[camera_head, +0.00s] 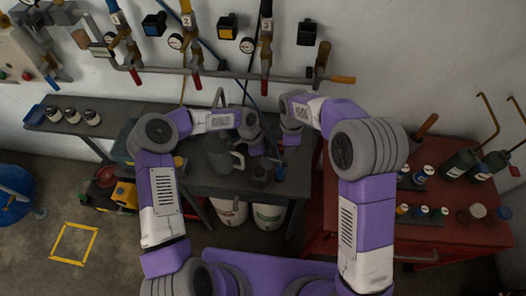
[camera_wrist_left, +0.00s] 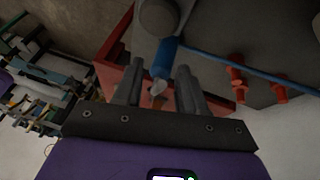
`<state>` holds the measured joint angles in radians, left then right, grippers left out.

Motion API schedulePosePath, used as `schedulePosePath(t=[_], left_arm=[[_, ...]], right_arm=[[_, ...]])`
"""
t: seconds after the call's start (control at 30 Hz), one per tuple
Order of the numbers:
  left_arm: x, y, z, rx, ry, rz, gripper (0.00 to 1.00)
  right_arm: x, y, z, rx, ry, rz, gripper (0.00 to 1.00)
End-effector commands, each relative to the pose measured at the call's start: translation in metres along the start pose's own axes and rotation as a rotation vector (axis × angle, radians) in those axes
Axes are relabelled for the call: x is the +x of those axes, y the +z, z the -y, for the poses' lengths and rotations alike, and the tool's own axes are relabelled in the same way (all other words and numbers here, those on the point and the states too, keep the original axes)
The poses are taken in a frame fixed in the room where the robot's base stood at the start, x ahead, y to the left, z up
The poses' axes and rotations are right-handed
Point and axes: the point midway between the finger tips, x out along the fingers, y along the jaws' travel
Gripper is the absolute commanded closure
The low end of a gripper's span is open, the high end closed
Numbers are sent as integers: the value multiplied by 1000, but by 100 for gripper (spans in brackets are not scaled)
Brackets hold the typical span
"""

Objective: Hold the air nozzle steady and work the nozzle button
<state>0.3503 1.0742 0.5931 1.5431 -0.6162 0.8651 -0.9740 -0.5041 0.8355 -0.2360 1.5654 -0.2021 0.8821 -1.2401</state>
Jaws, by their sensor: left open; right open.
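In the left wrist view the air nozzle (camera_wrist_left: 164,60) appears as a blue body with a pale tip, lying between the two fingers of my left gripper (camera_wrist_left: 160,68). The fingers stand apart on either side of it; I cannot tell whether either touches it. In the head view my left gripper (camera_head: 257,148) is above the dark bench, near its middle. My right gripper (camera_head: 286,150) is just right of it, small and partly hidden by its own arm, and open. The nozzle is too small to make out in the head view. The nozzle button is not distinguishable.
The dark bench (camera_head: 215,183) carries a grey jug (camera_head: 222,158). Pipes with numbered valves (camera_head: 187,20) run along the wall, with a blue hose (camera_head: 243,92) hanging there. A red cart (camera_head: 455,235) with bottles stands right. White containers (camera_head: 229,212) sit under the bench.

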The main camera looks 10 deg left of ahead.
Motion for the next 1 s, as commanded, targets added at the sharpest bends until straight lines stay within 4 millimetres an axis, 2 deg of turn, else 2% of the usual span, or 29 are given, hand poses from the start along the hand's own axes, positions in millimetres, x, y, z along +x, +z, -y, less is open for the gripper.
schedulePosePath(t=[0.17,0.43,0.7,1.0], left_arm=[[13,0,0,-1,0,0,60],[14,0,0,-1,-1,0,60],[14,0,0,-1,-1,0,100],[14,0,0,-1,-1,0,100]], right_arm=[[0,0,0,0,0,0,57],[0,0,0,0,0,0,57],[0,0,0,0,0,0,57],[0,0,0,0,0,0,57]])
